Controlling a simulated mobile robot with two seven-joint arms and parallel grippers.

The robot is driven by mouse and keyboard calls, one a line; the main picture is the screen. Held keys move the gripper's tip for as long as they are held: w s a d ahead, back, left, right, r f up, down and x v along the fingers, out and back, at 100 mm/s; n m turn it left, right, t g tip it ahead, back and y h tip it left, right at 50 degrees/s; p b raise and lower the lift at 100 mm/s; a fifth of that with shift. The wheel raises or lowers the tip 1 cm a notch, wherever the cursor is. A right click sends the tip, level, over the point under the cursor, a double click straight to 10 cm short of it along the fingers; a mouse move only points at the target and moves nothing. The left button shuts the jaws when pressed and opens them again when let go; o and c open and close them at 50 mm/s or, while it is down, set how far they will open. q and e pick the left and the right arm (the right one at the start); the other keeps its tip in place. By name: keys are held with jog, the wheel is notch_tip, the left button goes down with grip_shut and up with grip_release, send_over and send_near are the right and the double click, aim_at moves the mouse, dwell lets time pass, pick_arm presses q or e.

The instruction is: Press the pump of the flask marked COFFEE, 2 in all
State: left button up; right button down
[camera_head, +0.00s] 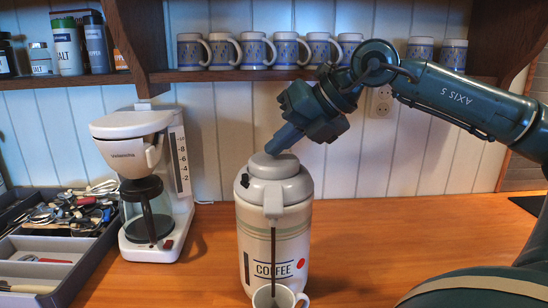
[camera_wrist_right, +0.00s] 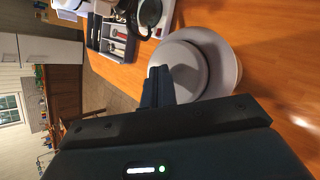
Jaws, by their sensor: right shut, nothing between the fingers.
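The flask marked COFFEE (camera_head: 260,240) stands upright on the wooden counter, cream with a grey top and a spout facing the front. Its round pump (camera_head: 262,166) is on the top; it also shows in the right wrist view (camera_wrist_right: 190,66). My right gripper (camera_head: 271,150) is shut and empty, its fingertips pointing down at the pump, touching it or just above it. In the right wrist view the shut fingers (camera_wrist_right: 157,80) overlap the pump's edge. A white cup (camera_head: 283,298) stands under the spout, with a dark stream running down into it. My left gripper is not in view.
A white coffee maker (camera_head: 150,180) stands left of the flask. A grey utensil tray (camera_head: 45,262) filled with utensils is at the far left. Several patterned mugs hang below or stand on the shelf (camera_head: 235,75) behind. The counter right of the flask (camera_head: 400,235) is clear.

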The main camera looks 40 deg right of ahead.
aim_at(280, 159)
jog(key=shift+f+b, duration=0.55)
jog(key=shift+f, duration=0.25)
jog(key=shift+r, duration=0.15)
dwell(0.4)
jog(key=shift+r+p, duration=1.35)
jog(key=shift+r, duration=0.05)
notch_tip(280, 159, up, 5)
jog(key=p, duration=0.4)
jog(key=shift+r+p, duration=0.1)
jog(key=shift+p, duration=0.25)
dwell(1.6)
